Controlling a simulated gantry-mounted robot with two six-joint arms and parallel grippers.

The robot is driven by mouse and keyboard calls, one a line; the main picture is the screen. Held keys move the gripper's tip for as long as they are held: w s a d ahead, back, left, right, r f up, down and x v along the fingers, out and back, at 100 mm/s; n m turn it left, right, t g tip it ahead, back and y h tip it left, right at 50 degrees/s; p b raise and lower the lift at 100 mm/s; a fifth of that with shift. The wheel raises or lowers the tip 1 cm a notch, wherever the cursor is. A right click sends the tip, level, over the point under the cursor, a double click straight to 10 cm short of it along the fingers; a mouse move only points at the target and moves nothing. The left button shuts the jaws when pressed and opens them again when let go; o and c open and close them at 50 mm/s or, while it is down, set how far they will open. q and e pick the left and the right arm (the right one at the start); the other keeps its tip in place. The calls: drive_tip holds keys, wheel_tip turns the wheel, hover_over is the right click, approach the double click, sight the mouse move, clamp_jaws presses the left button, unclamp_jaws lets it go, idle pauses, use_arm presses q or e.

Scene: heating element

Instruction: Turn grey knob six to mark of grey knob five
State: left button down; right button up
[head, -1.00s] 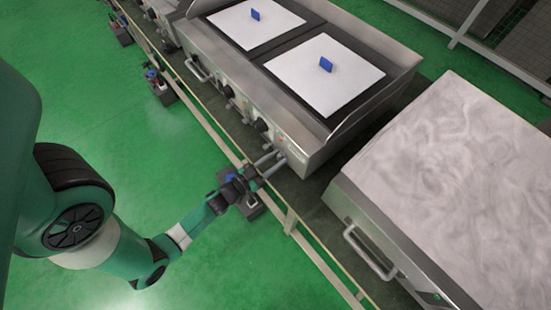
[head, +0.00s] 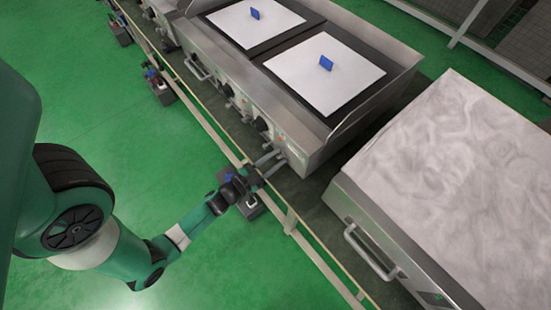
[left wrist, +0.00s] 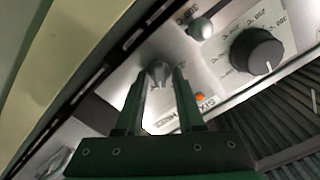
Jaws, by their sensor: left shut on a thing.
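A small grey knob (left wrist: 158,70) stands on the heating unit's front panel (left wrist: 231,96). A label that seems to read "SIX" is beside it, next to an orange light (left wrist: 199,96). My left gripper (left wrist: 160,76) is shut on this knob, with one finger on each side. Another small grey knob (left wrist: 201,28) is farther up the panel; I cannot read its label. In the head view my left gripper (head: 271,161) reaches the front right end of the panel, and the held knob is too small to make out. My right gripper is not in view.
A large black dial (left wrist: 256,50) with printed numbers is right of the knobs. In the head view, several black dials line the heating unit's front (head: 298,151). A metal-topped unit (head: 440,180) stands to the right. A rail (head: 292,221) runs in front.

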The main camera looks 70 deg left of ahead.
use_arm(q)
drive_tip(key=m+b, duration=0.1)
drive_tip(key=m, duration=0.3)
drive_tip(key=shift+f+m, duration=0.15)
drive_tip(key=shift+m, duration=0.15)
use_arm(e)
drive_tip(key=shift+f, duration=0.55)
use_arm(q)
drive_tip(key=c, duration=0.8)
unclamp_jaws()
drive_tip(key=shift+c, duration=0.2)
